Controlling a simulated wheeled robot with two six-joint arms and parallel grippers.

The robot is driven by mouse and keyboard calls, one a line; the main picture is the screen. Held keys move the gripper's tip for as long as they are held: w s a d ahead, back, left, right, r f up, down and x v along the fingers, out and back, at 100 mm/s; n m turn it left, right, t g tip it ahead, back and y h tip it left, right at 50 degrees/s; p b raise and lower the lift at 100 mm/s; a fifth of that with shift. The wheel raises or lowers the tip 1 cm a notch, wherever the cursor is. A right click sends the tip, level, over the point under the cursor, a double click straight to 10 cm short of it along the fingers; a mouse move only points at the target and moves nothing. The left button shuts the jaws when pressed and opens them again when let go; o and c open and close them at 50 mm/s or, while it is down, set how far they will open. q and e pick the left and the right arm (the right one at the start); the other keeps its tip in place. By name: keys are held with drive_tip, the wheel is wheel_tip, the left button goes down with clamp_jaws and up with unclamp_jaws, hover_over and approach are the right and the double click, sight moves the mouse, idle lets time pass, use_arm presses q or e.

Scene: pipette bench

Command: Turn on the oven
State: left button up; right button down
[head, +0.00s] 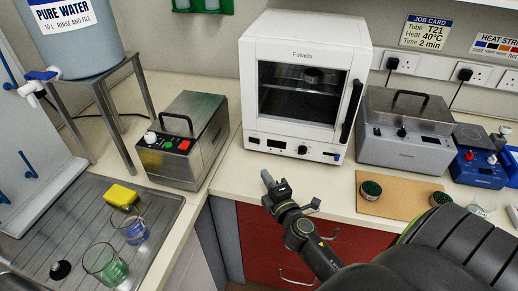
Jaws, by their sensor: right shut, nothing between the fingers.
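The white oven (260,109) labelled Fulvels stands at the back of the bench, its glass door closed with a dark handle on the right. A container sits on a rack inside. Along its lower front are a small dark display, a round dark knob (302,149) and other small controls. My right gripper (268,179) is shut and empty, in front of and below the oven's front, apart from it. My left gripper is not in the view.
A steel box with coloured buttons (186,143) stands left of the oven. A steel bath (402,151) and a blue hotplate (480,170) stand right. A cork mat (396,205) holds dark round items. A sink drainer (75,245) with beakers (105,264) is at left.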

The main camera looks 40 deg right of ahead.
sight(256, 142)
drive_tip(key=x, duration=0.4)
drive_tip(key=shift+w+r+p, duration=0.15)
drive_tip(key=shift+w+p, duration=0.15)
drive_tip(key=shift+w, duration=0.1)
drive_tip(key=x, duration=0.4)
drive_tip(key=shift+w+d, duration=0.1)
drive_tip(key=shift+w, duration=0.3)
drive_tip(key=d, duration=0.1)
drive_tip(key=w+d, duration=0.1)
drive_tip(key=shift+w+d, duration=0.35)
drive_tip(key=shift+d, duration=0.05)
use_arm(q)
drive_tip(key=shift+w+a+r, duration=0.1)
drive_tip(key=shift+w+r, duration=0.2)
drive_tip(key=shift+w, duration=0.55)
use_arm(e)
drive_tip(key=shift+w+d, duration=0.2)
drive_tip(key=shift+d, duration=0.1)
drive_tip(key=shift+d+f+b, duration=0.2)
drive_tip(key=shift+b, duration=0.15)
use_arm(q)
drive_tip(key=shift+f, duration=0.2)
use_arm(e)
drive_tip(key=shift+w, duration=0.1)
